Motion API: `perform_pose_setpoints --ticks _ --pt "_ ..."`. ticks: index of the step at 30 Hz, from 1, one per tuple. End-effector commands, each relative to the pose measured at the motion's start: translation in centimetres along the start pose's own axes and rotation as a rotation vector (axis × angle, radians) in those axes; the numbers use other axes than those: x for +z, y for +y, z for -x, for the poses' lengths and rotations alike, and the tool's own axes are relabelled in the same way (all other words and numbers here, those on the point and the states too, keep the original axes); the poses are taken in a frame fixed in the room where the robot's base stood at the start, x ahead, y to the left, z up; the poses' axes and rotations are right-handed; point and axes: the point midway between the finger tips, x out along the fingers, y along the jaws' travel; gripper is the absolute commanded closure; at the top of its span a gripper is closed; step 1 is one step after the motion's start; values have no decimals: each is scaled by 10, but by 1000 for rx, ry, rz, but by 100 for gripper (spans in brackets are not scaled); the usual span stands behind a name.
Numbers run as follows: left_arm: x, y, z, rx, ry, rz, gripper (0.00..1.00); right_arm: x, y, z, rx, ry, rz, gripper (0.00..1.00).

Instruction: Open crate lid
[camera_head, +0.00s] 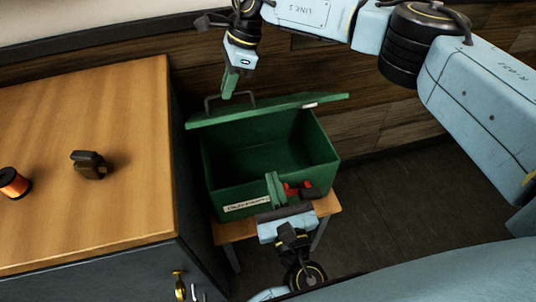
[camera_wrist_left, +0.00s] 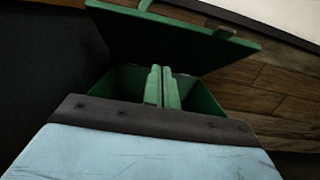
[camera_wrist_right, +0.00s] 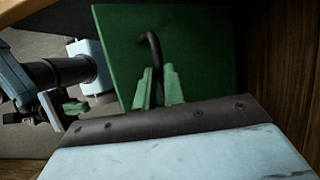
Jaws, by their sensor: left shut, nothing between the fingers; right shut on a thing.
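The green crate (camera_head: 235,195) stands on a low wooden stand, with its lid (camera_head: 310,102) raised and its dark interior showing. My right gripper (camera_head: 229,88) is at the lid's dark handle (camera_head: 250,97) and shut on it; the handle also shows between the fingers in the right wrist view (camera_wrist_right: 150,48). My left gripper (camera_head: 272,180) is shut and empty at the crate's front side. In the left wrist view its fingers (camera_wrist_left: 162,78) point at the open crate, under the lid (camera_wrist_left: 180,40). A red and black part (camera_head: 297,188) sits at the crate's front right, partly behind the left gripper.
A wooden-topped cabinet (camera_head: 110,200) stands close to the crate's left, with a dark small part (camera_head: 90,165) and an orange spool (camera_head: 13,183) on it. A wood-panelled wall (camera_head: 370,110) is behind the crate. The dark floor (camera_head: 400,205) to the right is clear.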

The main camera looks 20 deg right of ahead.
Motion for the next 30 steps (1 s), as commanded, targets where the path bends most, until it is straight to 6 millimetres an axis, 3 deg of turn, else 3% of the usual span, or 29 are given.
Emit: perform_pose_setpoints --ticks 1,14,21,30 --pt "0 0 -8 2 -3 0 100 -7 -3 -6 -9 11 -7 100" --pt "1 0 -96 1 -1 4 100 -7 -3 -6 -9 11 -7 100" --pt "23 0 -116 1 3 6 100 -7 -3 -6 -9 11 -7 100" --pt "28 1 -120 2 3 3 100 -7 -3 -6 -9 11 -7 100"
